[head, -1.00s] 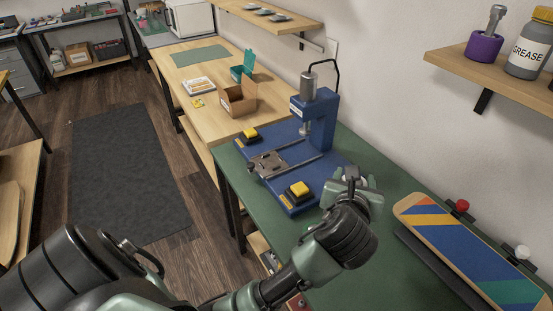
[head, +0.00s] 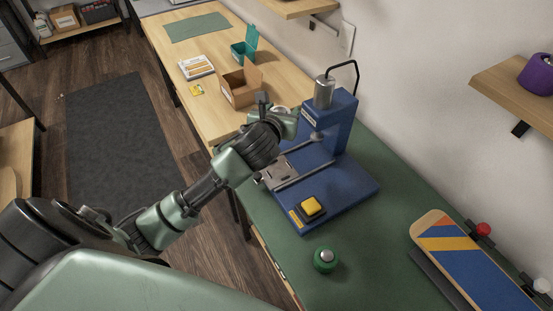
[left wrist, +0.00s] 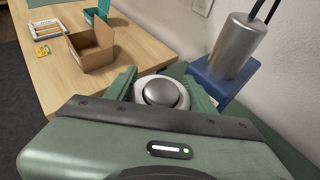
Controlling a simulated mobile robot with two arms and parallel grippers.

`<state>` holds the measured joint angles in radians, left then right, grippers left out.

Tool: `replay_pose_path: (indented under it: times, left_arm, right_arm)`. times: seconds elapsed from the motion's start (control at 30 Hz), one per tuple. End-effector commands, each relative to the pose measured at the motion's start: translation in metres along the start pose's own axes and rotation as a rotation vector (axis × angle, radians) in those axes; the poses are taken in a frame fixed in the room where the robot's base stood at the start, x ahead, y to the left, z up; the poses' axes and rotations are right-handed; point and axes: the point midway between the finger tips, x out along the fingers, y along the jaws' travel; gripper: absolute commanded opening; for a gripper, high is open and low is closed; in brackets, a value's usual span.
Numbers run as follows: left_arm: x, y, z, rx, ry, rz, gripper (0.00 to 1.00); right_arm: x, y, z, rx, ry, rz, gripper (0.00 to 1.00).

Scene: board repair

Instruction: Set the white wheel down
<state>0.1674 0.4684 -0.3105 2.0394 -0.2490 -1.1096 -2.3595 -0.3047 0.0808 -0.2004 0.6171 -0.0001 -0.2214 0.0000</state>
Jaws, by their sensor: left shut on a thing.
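My left gripper (head: 280,112) is in the head view, left of the blue press column and near the open cardboard box. In the left wrist view its two fingers (left wrist: 161,88) are shut around the white wheel (left wrist: 139,90), which has a grey metal dome in its middle. The wheel is held in the air above the benches. The gripper and arm mostly hide it in the head view. My right gripper is not in view.
The blue press (head: 345,193) with a yellow button (head: 311,206) stands on the green bench (head: 384,262). A green wheel (head: 326,260) lies in front. The cardboard box (head: 239,92) and teal box (head: 243,50) stand on the wooden bench (head: 203,114). A striped skateboard (head: 460,257) is at right.

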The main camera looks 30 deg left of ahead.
Motion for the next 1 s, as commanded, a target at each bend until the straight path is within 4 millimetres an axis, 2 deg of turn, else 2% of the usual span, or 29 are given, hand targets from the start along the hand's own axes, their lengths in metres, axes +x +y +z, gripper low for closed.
replay_pose_path:
  times: [0.1,0.4,0.5,0.7,0.9,1.0]
  left_arm:
    - [0.012,-0.001,-0.032,-0.003,0.009,0.000,0.06]
    - [0.042,-0.001,-0.105,-0.002,0.007,0.000,0.06]
    - [0.049,-0.001,-0.121,-0.002,0.004,0.000,0.06]
    - [0.055,-0.001,-0.136,-0.001,0.001,0.000,0.06]
    - [0.067,-0.001,-0.165,-0.002,0.004,0.001,0.06]
    - [0.070,-0.001,-0.172,0.000,0.002,-0.001,0.06]
  right_arm:
    - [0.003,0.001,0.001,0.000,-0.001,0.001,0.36]
    - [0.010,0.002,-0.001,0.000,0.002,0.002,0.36]
    - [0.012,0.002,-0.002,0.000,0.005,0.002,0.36]
    - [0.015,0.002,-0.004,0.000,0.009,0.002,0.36]
    - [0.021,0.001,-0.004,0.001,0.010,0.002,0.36]
    - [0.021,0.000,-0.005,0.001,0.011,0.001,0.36]
